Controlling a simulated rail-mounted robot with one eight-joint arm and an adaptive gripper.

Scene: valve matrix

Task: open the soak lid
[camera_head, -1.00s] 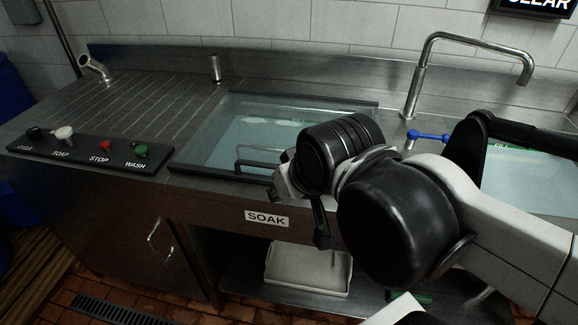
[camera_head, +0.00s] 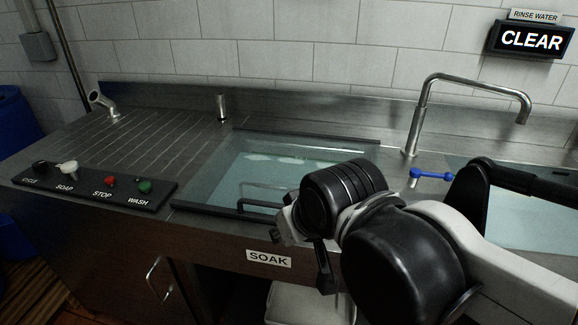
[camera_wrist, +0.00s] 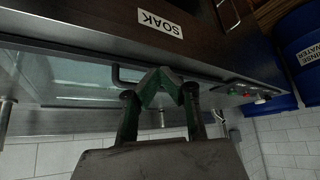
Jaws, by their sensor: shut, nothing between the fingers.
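The soak lid (camera_head: 215,195) is a clear glass panel in a dark frame. It lies flat over the soak basin, left of my arm in the head view. Its dark bar handle (camera_head: 262,188) stands near the front edge, partly hidden behind my wrist. The handle also shows in the wrist view (camera_wrist: 119,76), where the picture is upside down. My gripper (camera_wrist: 161,82) has green fingers whose tips meet, with nothing between them. The tips appear close beside the handle; I cannot tell whether they touch it.
The SOAK label (camera_head: 269,259) is on the counter front. A control panel (camera_head: 95,188) with several knobs lies left. A tall faucet (camera_head: 418,115) and a blue-handled valve (camera_head: 430,175) stand right, beside a water-filled basin (camera_head: 520,210). A sign (camera_head: 531,40) reads CLEAR.

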